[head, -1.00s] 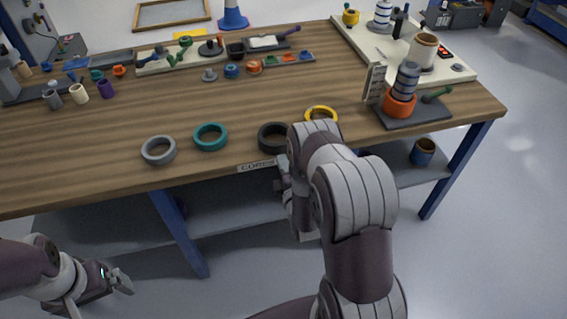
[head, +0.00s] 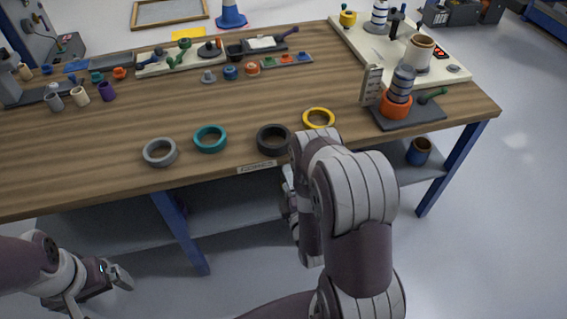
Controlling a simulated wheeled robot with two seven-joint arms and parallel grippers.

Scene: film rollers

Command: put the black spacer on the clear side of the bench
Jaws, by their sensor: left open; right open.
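The black spacer (head: 273,139), a thick black ring, lies flat near the front edge of the wooden bench (head: 140,128). My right gripper (head: 289,198) is just below the bench's front edge, under the black ring and apart from it. It is partly hidden by my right arm, and its fingers are hard to make out; it is open and empty as far as shows. My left gripper (head: 118,284) is open and empty at the lower left, well away from the bench top.
Beside the black ring lie a grey ring (head: 160,152), a teal ring (head: 210,138) and a yellow ring (head: 318,118). A dark base with an orange ring (head: 396,106) stands at the right. Bare wood shows at front left and mid-bench.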

